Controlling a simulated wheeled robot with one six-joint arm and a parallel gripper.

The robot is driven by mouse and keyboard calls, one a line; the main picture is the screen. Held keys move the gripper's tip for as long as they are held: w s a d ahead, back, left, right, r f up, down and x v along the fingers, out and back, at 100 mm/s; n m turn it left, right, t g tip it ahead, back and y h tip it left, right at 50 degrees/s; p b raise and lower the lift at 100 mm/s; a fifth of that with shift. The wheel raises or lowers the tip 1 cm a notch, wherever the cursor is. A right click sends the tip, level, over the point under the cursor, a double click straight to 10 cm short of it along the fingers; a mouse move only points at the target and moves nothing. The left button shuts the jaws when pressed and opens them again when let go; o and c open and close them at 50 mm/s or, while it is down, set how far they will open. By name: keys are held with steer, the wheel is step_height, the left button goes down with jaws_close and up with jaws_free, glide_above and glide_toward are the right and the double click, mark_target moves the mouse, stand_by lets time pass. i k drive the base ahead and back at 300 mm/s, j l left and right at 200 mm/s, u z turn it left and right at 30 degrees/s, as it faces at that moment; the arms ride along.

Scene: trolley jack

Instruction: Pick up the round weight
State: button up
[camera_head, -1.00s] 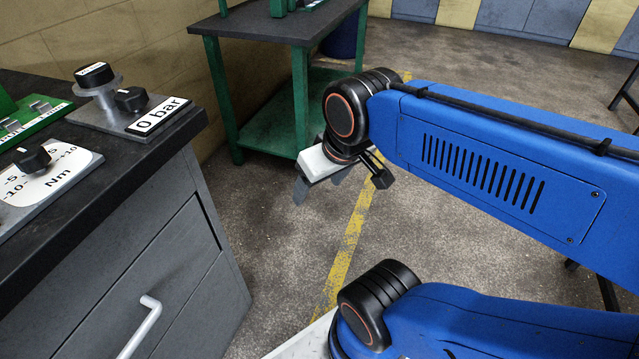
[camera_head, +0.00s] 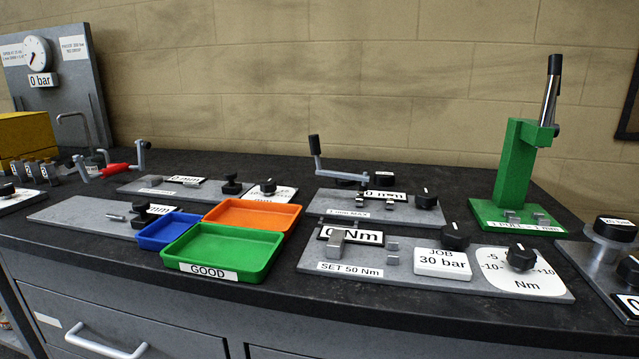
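A black round piece with a white label on top (camera_head: 615,229) sits on a grey round pan (camera_head: 603,250) at the right edge of the view. It looks like the round weight, but I cannot be sure. The pan stands on a grey plate beside a black knob (camera_head: 630,268), cut off by the picture edge. My gripper is out of view.
A green lever press (camera_head: 518,170) stands left of the round piece. Flat plates with knobs and a "0 Nm" sign (camera_head: 350,236) fill the bench middle. Green (camera_head: 222,252), orange (camera_head: 252,213) and blue (camera_head: 166,230) trays lie left. The dark front bench edge is clear.

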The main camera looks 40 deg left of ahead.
mark_target(346, 182)
steer(key=u, duration=1.4)
steer(key=j+z, duration=0.1)
steer(key=j, duration=0.3)
steer(key=k+j+z, duration=0.1)
steer(key=j, duration=0.3)
